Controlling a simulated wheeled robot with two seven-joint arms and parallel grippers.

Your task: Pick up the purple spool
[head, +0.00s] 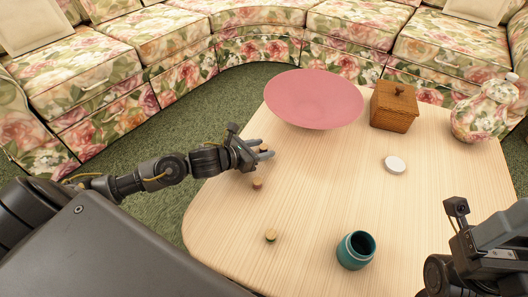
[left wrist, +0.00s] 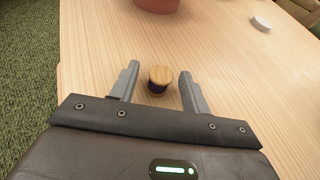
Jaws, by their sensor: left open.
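The purple spool (left wrist: 158,86) stands upright on the table, with a pale wooden top and dark purple thread below it. In the left wrist view it sits between the two fingers of my open left gripper (left wrist: 157,88), with gaps on both sides. In the head view my left gripper (head: 265,149) is low over the table's left part, and its fingers largely hide the spool. Part of my right arm (head: 470,240) shows at the lower right; its fingertips cannot be made out.
Two small spool-like pieces (head: 257,183) (head: 271,236) stand nearer me. A pink bowl (head: 314,97), a wicker box (head: 393,106), a floral jar (head: 484,112), a white disc (head: 395,164) and a teal jar (head: 355,250) stand on the wooden table (head: 325,190). Floral sofas surround it.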

